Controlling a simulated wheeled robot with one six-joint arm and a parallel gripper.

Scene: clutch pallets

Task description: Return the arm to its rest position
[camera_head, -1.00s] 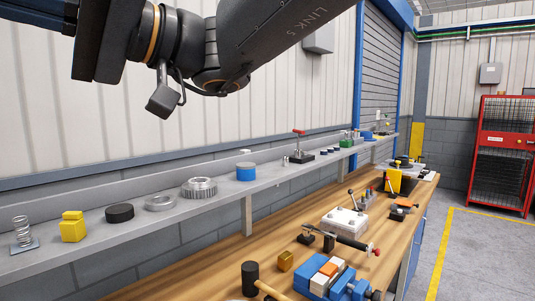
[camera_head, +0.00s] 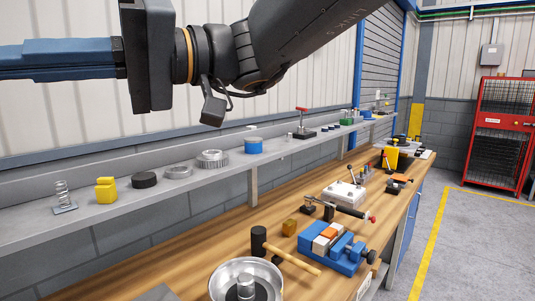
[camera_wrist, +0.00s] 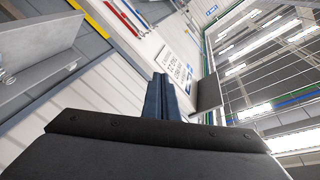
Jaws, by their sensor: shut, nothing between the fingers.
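My arm stretches across the top of the head view, well above the shelf and bench. My gripper (camera_head: 12,60) points left there, in front of the pale wall, and its tips reach the left edge of the picture. Its long blue fingers lie together with nothing held. In the wrist view my gripper (camera_wrist: 161,80) also shows shut and empty, aimed at the wall and ceiling.
A grey shelf (camera_head: 30,233) holds a spring, yellow block and several round parts. Below, the wooden bench (camera_head: 205,256) carries a hammer (camera_head: 285,253), a blue vise (camera_head: 335,255) and a metal bowl (camera_head: 219,290). A red cage (camera_head: 505,125) stands right. The air around my gripper looks clear.

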